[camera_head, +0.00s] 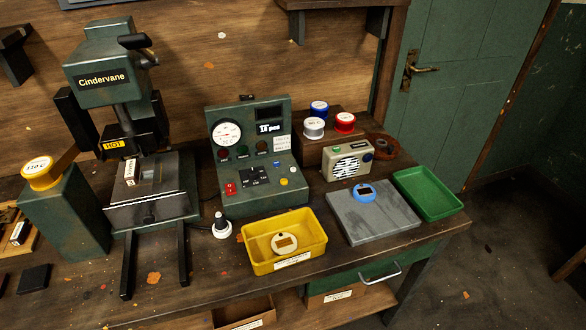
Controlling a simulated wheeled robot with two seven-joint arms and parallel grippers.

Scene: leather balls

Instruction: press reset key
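A green control box (252,152) stands at the middle of the workbench. Its upright face has a round gauge (227,133), a dark screen, a small display reading about "18 pcs" and a row of dark lamps. Its sloping front has a red button (230,189), a black dial plate (254,178), a blue button (284,181), a yellow button (277,193) and a small pale button (292,169). I cannot read which of these is the reset key. Neither of my grippers is in view.
A green "Cindervane" press (104,76) marked HOT stands left. A radio (347,164), grey slab (385,219) and green tray (427,190) lie right.

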